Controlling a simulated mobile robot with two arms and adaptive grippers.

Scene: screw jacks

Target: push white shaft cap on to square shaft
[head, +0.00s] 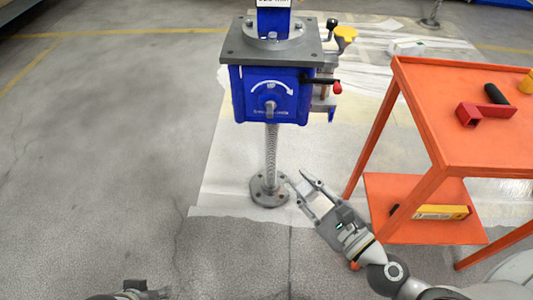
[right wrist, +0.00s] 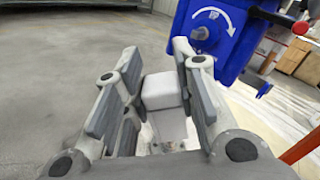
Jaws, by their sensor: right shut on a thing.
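The white shaft cap (right wrist: 161,90) is a pale block held between the fingers of my right gripper (right wrist: 158,85). In the head view my right gripper (head: 304,184) is low and to the right of the screw jack's threaded spindle, apart from the jack. The grey square shaft (head: 270,107) sticks out of the front of the blue gearbox (head: 248,98), below a white curved arrow. It also shows in the right wrist view (right wrist: 202,33), beyond and above the cap, bare and apart from it. My left gripper (head: 140,290) only partly shows at the bottom edge; its fingers are unclear.
An orange cart (head: 430,165) stands on the right with a red tool (head: 470,114) on top and a yellow item (head: 440,212) below. A red-knobbed lever (head: 336,88) juts from the jack's right side. The floor to the left is clear.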

